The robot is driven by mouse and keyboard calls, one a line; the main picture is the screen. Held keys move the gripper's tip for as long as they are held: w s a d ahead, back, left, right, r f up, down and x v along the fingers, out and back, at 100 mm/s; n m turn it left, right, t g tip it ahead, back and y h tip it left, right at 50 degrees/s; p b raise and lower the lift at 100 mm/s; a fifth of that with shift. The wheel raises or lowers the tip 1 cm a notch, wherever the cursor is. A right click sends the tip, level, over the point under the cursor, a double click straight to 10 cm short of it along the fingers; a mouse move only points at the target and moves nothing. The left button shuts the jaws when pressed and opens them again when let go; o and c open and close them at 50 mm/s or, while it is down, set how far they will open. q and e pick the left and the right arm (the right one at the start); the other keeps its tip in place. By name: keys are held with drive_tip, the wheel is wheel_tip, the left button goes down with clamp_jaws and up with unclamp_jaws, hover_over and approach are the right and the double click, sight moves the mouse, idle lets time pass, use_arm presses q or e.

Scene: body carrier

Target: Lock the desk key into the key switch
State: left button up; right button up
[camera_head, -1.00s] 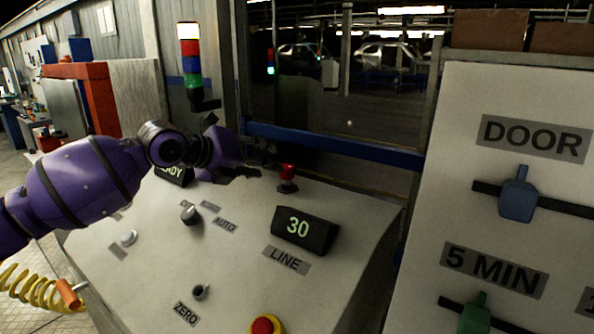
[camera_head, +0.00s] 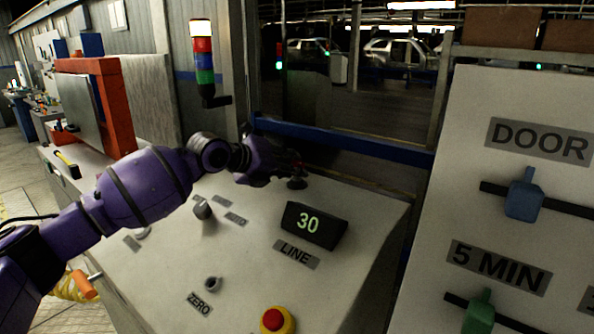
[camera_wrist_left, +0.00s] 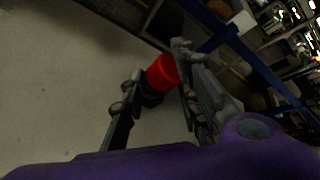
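A red-topped piece on a dark base (camera_head: 297,184), which looks like the desk key in its switch, stands at the back of the sloped desk. In the left wrist view the red top (camera_wrist_left: 163,72) sits between my fingers. My left gripper (camera_head: 288,168) reaches over it from the left; it also shows in the left wrist view (camera_wrist_left: 158,82). Its fingers are apart, one on each side of the red top. I cannot tell whether either touches it. The gripper hides most of the red top in the head view. My right gripper is not in view.
The desk (camera_head: 250,265) carries a dial knob (camera_head: 203,209), a small ZERO knob (camera_head: 213,284), a display reading 30 (camera_head: 313,227) and a red-yellow button (camera_head: 276,320). A panel with sliders (camera_head: 560,235) stands at right. A blue rail (camera_head: 350,142) runs behind.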

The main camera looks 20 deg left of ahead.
use_arm(q)
drive_tip(key=shift+f, duration=0.15)
clamp_jaws()
drive_tip(key=shift+r, duration=0.5)
wheel_tip(320, 180, up, 3)
drive_tip(key=shift+f, duration=0.2)
drive_tip(key=s+d+r, duration=0.1)
drive_tip(key=s+r, duration=0.8)
drive_tip(key=s, duration=0.5)
drive_tip(key=shift+d+r, duration=0.3)
drive_tip(key=shift+d, duration=0.05)
